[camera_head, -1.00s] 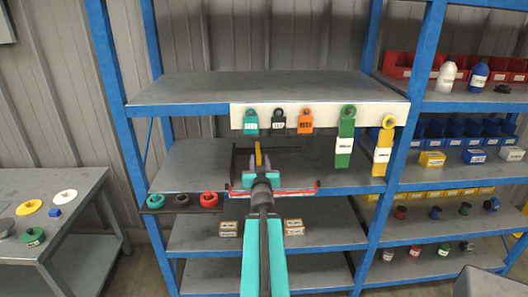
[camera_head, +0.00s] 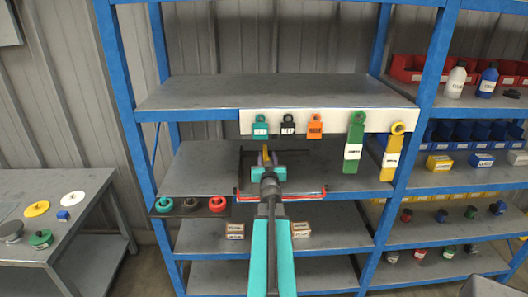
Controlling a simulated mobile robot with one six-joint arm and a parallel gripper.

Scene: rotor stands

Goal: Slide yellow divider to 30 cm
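The yellow divider (camera_head: 265,151) shows as a thin upright piece in a dark-framed tray (camera_head: 242,168) on the middle shelf. Its lower part is hidden behind my gripper. My gripper (camera_head: 267,158) reaches over the tray's front, with its fingertips close to the divider's near side. The fingers are small and foreshortened, so I cannot tell whether they touch the divider or how far apart they are. No readable 30 cm mark shows.
A red strip (camera_head: 306,195) runs along the tray's front. Above hangs a white rail (camera_head: 270,127) with several coloured tags, including long green (camera_head: 354,140) and yellow (camera_head: 392,155) ones. Rings (camera_head: 217,204) lie at left. Blue posts (camera_head: 408,130) flank the shelf.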

